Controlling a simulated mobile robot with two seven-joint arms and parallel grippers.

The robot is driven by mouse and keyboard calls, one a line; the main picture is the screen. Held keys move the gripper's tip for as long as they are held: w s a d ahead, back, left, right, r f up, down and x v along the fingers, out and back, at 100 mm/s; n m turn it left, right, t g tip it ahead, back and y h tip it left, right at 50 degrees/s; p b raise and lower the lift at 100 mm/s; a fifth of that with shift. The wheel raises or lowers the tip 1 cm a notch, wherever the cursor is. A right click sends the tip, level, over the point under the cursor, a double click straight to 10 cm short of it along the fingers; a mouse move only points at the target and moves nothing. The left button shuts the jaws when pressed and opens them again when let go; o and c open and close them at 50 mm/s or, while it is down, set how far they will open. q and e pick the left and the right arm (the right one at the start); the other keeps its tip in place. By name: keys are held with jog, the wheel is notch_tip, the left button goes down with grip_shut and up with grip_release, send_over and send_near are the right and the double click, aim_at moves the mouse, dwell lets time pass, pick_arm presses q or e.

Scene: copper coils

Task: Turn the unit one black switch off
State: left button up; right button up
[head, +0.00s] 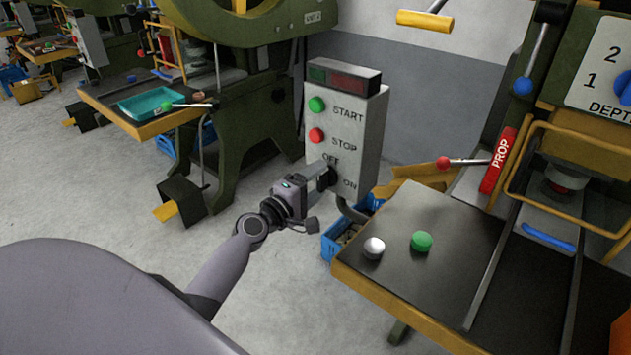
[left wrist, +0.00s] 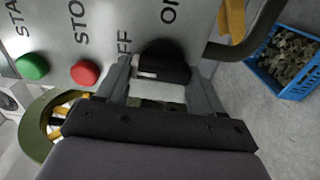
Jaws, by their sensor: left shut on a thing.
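The black switch (left wrist: 165,58) is on the light grey control box (head: 343,125), by the OFF and ON labels and below the red stop button (head: 317,135). My left gripper (head: 328,178) reaches the box from the left and is shut on the switch. In the left wrist view, its two fingers (left wrist: 162,82) stand on either side of the dark knob. A small white mark shows on the knob's near side; I cannot tell which setting it is at. My right gripper is not in view.
The green start button (head: 316,104) is above the stop button. A blue crate (head: 335,240) stands below the box. Open floor lies at left.

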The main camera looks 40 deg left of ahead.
pick_arm(q)
jog(key=shift+f+n, duration=0.1)
jog(key=shift+n, duration=0.2)
jog(key=o, duration=1)
jog(key=shift+o, duration=0.2)
jog(key=shift+s, duration=0.1)
jog(key=s, duration=0.7)
jog(key=shift+a, duration=0.3)
